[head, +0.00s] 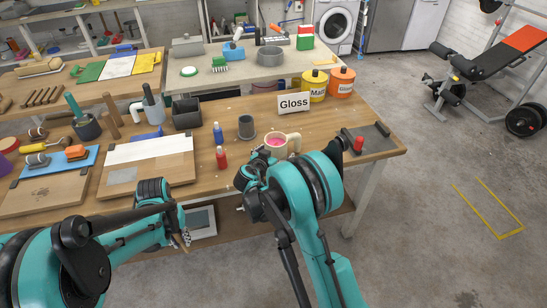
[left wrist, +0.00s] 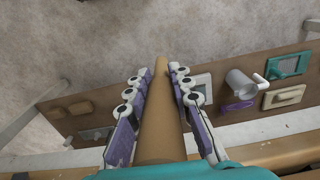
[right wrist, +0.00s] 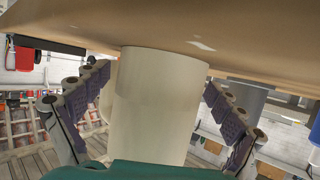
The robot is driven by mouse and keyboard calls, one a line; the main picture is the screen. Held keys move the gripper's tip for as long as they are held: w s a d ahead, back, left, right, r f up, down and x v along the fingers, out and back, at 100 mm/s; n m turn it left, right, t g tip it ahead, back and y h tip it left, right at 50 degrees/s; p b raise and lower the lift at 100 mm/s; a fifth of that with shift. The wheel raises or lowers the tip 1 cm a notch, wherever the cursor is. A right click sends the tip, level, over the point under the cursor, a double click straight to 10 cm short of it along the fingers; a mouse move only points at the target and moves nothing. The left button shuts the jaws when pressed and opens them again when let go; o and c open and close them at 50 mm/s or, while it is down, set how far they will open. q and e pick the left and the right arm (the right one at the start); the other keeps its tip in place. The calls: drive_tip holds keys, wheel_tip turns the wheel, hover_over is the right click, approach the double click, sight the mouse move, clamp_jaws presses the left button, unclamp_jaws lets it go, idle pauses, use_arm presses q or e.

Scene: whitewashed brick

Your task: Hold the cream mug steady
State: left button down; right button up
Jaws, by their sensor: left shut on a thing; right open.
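The cream mug (head: 292,141) stands upright on the wooden workbench near its front edge, with pink contents inside. My right gripper (head: 258,168) is at the mug, mostly hidden by its own arm in the head view. In the right wrist view the cream mug (right wrist: 155,105) stands between the spread fingers of the open right gripper (right wrist: 155,120), with gaps at both sides. My left gripper (head: 181,236) is in front of the bench edge, over the floor. In the left wrist view it is shut on a tan wooden handle (left wrist: 160,125); the handle's other end is unclear.
A grey cup (head: 246,127), red bottle (head: 221,158) and blue bottle (head: 218,134) stand left of the mug. A Gloss sign (head: 294,104) and yellow tin (head: 314,86) and orange tin (head: 341,82) are behind. A dark tray (head: 372,139) lies to the right.

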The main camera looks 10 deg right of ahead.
drive_tip(key=c, duration=0.3)
idle(0.5)
drive_tip(key=shift+c, duration=0.2)
drive_tip(key=c, duration=1.2)
drive_tip(key=shift+c, duration=0.2)
